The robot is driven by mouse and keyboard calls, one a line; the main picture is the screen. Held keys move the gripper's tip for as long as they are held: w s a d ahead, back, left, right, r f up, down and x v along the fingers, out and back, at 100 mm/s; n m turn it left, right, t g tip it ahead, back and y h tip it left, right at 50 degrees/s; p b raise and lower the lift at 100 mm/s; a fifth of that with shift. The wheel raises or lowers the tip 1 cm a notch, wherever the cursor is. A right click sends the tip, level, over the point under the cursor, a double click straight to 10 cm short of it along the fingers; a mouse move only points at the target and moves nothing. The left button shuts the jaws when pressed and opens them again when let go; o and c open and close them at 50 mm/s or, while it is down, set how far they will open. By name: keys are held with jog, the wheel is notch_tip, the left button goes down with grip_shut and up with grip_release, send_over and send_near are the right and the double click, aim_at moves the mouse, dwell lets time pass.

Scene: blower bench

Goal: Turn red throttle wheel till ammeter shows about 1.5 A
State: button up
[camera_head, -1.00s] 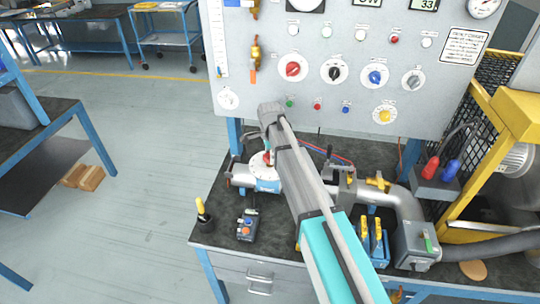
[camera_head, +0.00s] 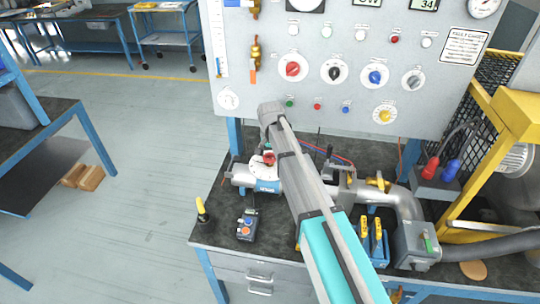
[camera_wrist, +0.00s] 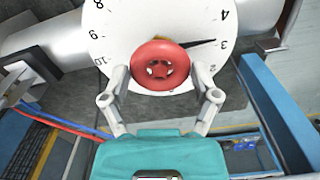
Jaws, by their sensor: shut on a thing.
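The red throttle wheel (camera_wrist: 159,58) sits in front of a white numbered dial (camera_wrist: 112,30) in the wrist view. My gripper (camera_wrist: 160,76) is shut on the wheel, one finger at each side of it. A dark pointer beside the wheel points close to the 3. In the head view the red wheel (camera_head: 269,158) shows beside my arm, above the white dial (camera_head: 257,170) on the pipe's blue valve body (camera_head: 267,187).
The grey panel (camera_head: 330,115) behind has several coloured knobs and a small display (camera_head: 425,4) showing 34. A control box (camera_head: 247,226) and a yellow-handled tool (camera_head: 202,212) are on the bench's left. Blue blocks with yellow handles (camera_head: 371,240) are right of my arm.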

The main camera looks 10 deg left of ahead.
jog(key=n, duration=0.5)
jog(key=shift+n, duration=2.5)
jog(key=o, duration=1)
jog(key=shift+c, duration=0.2)
jog(key=shift+m, duration=0.4)
